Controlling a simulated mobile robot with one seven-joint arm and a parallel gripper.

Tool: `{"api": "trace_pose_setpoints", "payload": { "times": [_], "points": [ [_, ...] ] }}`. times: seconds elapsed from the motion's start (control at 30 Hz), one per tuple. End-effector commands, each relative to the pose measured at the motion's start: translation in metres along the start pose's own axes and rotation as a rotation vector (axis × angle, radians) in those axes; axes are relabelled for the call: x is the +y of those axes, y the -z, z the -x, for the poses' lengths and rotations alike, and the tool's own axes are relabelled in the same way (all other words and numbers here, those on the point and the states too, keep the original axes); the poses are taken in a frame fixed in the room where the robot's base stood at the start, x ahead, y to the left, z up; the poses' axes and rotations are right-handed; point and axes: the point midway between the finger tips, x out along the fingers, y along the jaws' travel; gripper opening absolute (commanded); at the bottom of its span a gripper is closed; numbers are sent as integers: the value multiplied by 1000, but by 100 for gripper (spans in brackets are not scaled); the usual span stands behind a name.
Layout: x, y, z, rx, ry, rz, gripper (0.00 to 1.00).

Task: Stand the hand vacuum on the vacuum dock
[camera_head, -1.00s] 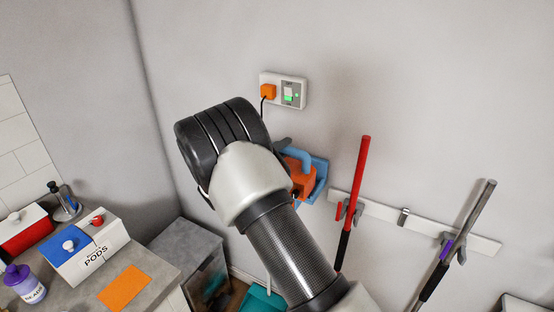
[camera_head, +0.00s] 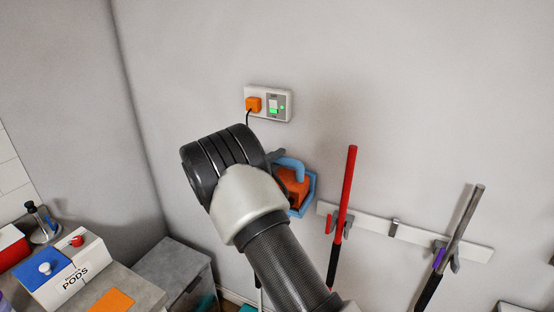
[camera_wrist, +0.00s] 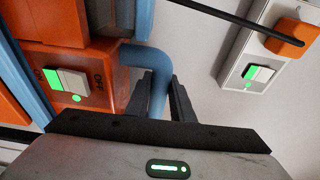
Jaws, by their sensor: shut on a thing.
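The hand vacuum, an orange body with a blue handle, is at the wall in the head view (camera_head: 293,186). Its switch and OFF lettering show up close in the wrist view (camera_wrist: 90,85). A blue-edged piece on the wall behind and around it looks like the vacuum dock (camera_head: 311,192). My gripper (camera_wrist: 158,92) is shut on the blue handle, with one dark finger on each side. In the head view my wrist hides much of the gripper and the vacuum's left side. I cannot tell whether the vacuum rests on the dock.
A wall socket with an orange plug (camera_head: 253,104) and cord is above my wrist. A rail (camera_head: 380,226) to the right holds a red pole (camera_head: 347,185) and a grey pole (camera_head: 467,219). A PODS box (camera_head: 70,278) stands on the counter at lower left.

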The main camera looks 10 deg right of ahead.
Motion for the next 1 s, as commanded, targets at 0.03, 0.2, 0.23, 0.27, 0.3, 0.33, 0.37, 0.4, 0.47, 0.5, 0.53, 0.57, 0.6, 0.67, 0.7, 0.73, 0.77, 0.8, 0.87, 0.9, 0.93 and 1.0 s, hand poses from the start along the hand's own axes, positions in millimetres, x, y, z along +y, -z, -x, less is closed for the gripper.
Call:
{"api": "trace_pose_setpoints", "payload": {
  "times": [0.03,0.2,0.23,0.27,0.3,0.33,0.37,0.4,0.47,0.5,0.53,0.57,0.6,0.67,0.7,0.73,0.77,0.8,0.87,0.9,0.93,1.0],
  "points": [
    [-3,0,0,1,5,-4,0],
    [-4,0,0,1,5,-4,0],
    [-3,0,0,1,5,-4,0],
    [-3,0,0,1,5,-4,0],
    [-3,0,0,1,5,-4,0],
    [-3,0,0,1,5,-4,0],
    [-3,0,0,1,5,-4,0],
    [-2,0,0,1,5,-4,0],
    [-1,0,0,1,5,-4,0],
    [0,0,0,0,5,-4,0],
    [0,0,0,0,5,-4,0],
    [1,0,0,0,5,-4,0],
    [1,0,0,0,5,-4,0],
    [2,0,0,1,5,-5,24],
    [2,0,0,1,5,-4,31],
    [2,0,0,1,4,-4,36],
    [2,0,0,1,4,-4,41],
    [2,0,0,0,3,-3,43],
    [3,0,0,0,3,-3,43],
    [3,0,0,0,2,-3,43],
    [3,0,0,0,2,-2,43],
    [7,0,0,-1,-4,2,43]
  ]
}}
